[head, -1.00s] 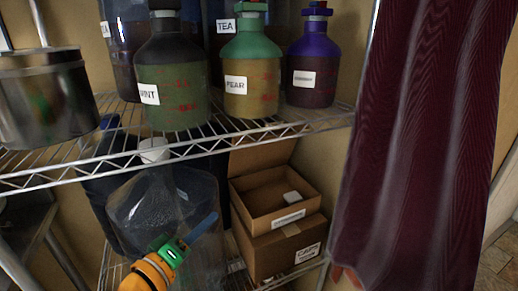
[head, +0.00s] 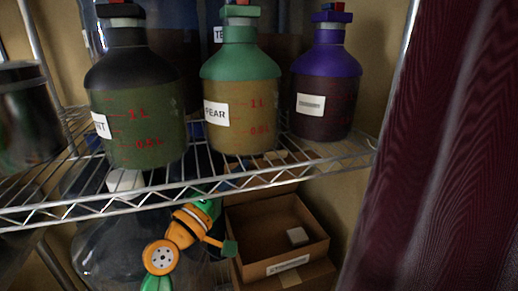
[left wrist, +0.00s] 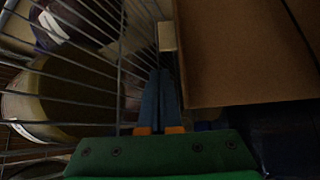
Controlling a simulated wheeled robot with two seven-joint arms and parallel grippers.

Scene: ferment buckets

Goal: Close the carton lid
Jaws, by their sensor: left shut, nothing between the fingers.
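My right gripper is not in view.
The wire shelf (head: 300,160) is close above my left gripper and carries a dark green bottle (head: 140,105), a pear bottle (head: 240,90) and a purple-topped bottle (head: 325,85). A clear jug (head: 105,250) stands at lower left. A dark red curtain (head: 440,150) hangs at right.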

